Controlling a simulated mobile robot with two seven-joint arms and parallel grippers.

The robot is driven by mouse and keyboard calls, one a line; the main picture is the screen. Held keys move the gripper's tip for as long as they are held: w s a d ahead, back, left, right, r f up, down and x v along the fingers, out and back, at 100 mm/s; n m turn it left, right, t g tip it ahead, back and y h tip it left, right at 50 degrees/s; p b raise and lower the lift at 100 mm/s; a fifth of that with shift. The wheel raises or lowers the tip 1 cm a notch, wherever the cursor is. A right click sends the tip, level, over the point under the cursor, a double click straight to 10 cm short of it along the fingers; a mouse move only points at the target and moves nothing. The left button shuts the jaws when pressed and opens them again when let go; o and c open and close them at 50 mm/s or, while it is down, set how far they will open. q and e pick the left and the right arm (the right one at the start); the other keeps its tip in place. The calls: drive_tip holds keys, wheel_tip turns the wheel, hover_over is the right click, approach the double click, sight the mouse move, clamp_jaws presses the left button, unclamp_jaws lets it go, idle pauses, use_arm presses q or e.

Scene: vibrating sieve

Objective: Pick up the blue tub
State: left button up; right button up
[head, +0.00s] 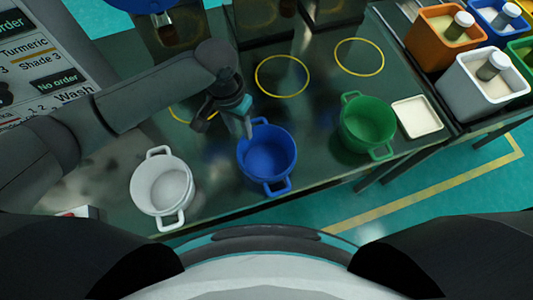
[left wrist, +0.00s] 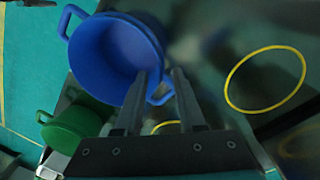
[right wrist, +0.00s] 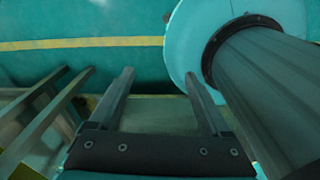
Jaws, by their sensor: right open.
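The blue tub (head: 267,158) stands upright on the dark table in the head view, between a white tub and a green tub. It has a loop handle on its near side and another on its far side. My left gripper (head: 247,132) points down at the far handle. In the left wrist view the blue tub (left wrist: 115,48) fills the upper middle, and the fingers of my left gripper (left wrist: 164,72) are apart, with the handle showing between them. I cannot tell whether they press on it. My right gripper (right wrist: 160,72) is open and empty, away from the tub.
The white tub (head: 162,188) stands left of the blue one, the green tub (head: 368,124) right. A cream tray (head: 417,117) lies at the right table end. Yellow rings (head: 282,76) mark the bare tabletop behind. Coloured bins (head: 484,86) stand on another table at right.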

sight(248, 152)
use_arm(q)
wheel_tip(248, 152, down, 4)
drive_tip(key=shift+d+r+b, duration=0.15)
drive_tip(key=shift+r+b, duration=0.1)
drive_tip(key=shift+b, duration=0.05)
drive_tip(key=shift+s+d+f, duration=0.1)
drive_tip(key=shift+f, duration=0.75)
drive_tip(key=f, duration=0.1)
drive_tip(key=f+b, duration=0.1)
drive_tip(key=f, duration=0.1)
drive_tip(key=f+b, duration=0.1)
drive_tip(key=shift+s+d+f, duration=0.15)
drive_tip(key=shift+d+f, duration=0.1)
drive_tip(key=shift+f, duration=0.05)
use_arm(e)
drive_tip(key=f, duration=0.1)
drive_tip(key=w+f, duration=0.1)
drive_tip(key=shift+w+a+f, duration=0.1)
drive_tip(key=shift+w+f, duration=0.1)
drive_tip(key=shift+f, duration=0.2)
use_arm(q)
clamp_jaws()
use_arm(e)
drive_tip(key=shift+s, duration=0.15)
